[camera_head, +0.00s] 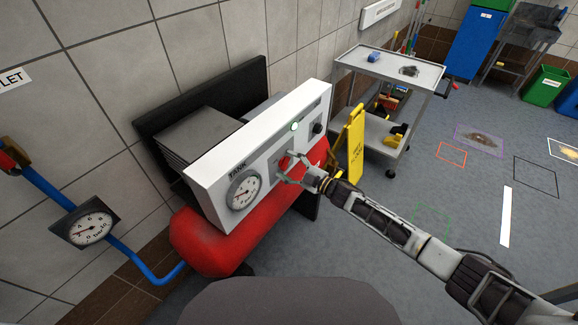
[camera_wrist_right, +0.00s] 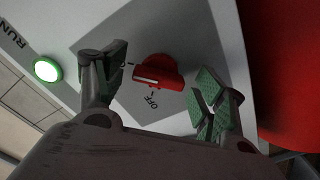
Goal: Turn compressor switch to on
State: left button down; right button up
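The compressor (camera_head: 215,247) has a red tank and a white control panel (camera_head: 205,174). The red switch (camera_wrist_right: 162,68) shows between the fingers in the right wrist view. The OFF label (camera_wrist_right: 153,102) is just below the knob, and the knob's white stripe is on its lower left side. Another label at the left is mostly hidden by a finger. My right gripper (camera_head: 290,166) is at the panel; in the wrist view the open gripper (camera_wrist_right: 162,80) has a finger on each side of the switch, with visible gaps. My left gripper is not in view.
A green lamp (camera_head: 294,126) glows on the panel, marked RUN in the wrist view. A TANK gauge (camera_head: 243,190) sits left of my gripper. A yellow floor sign (camera_head: 356,145) and a grey cart (camera_head: 391,68) stand behind. The floor at right is mostly open.

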jog(key=shift+d, duration=0.1)
jog(key=v, duration=1.2)
dwell(0.4)
jog(key=shift+w, duration=0.1)
dwell(0.5)
